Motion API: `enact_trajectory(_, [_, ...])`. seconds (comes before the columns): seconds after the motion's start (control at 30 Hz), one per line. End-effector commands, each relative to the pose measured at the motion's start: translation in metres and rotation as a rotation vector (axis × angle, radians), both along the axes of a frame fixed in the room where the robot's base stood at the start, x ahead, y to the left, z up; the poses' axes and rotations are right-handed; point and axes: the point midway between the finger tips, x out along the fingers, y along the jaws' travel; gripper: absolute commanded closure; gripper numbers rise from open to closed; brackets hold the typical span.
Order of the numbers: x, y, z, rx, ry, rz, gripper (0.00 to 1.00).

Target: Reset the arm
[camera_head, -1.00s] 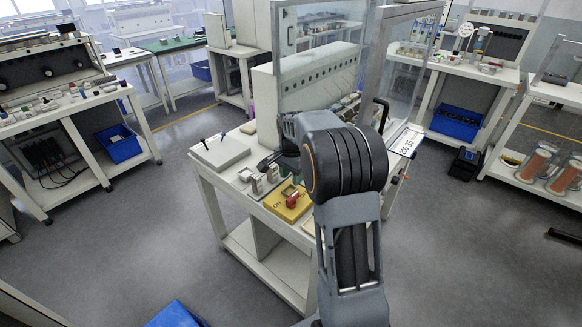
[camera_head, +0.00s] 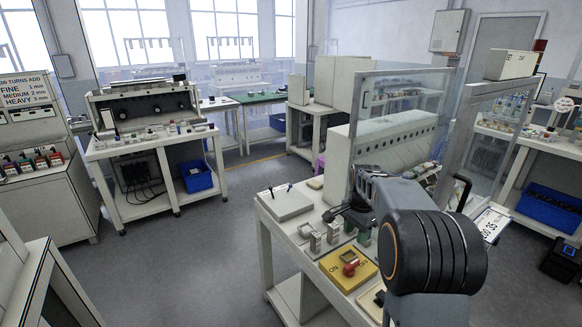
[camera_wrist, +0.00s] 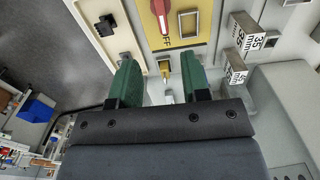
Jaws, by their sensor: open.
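My gripper (camera_wrist: 158,82) is open, with its two green fingers apart and nothing between them in the wrist view. It hangs over the front part of the white workbench (camera_head: 262,235). In the head view my gripper (camera_head: 362,236) is small and partly hidden by my arm.
A clear guard panel (camera_head: 400,100) rises behind my arm. A grey flat box (camera_head: 285,203) sits on the bench's left corner. The floor (camera_head: 190,265) to the left is clear.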

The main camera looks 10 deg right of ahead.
Motion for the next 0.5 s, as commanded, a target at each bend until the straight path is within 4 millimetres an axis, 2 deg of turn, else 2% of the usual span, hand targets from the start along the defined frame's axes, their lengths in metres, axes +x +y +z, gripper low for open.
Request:
enact_trajectory(0.13, [0.002, 0.0, -0.004, -0.004, -0.015, 0.128, 0.57])
enact_trajectory(0.2, [-0.008, 0.002, -0.02, 0.002, 0.007, 0.236, 0.57])
enact_trajectory(0.3, [-0.035, 0.013, -0.026, 0.003, 0.004, 0.424, 0.57])
enact_trajectory(0.5, [-0.101, 0.051, -0.016, -0.031, -0.053, 0.778, 0.57])
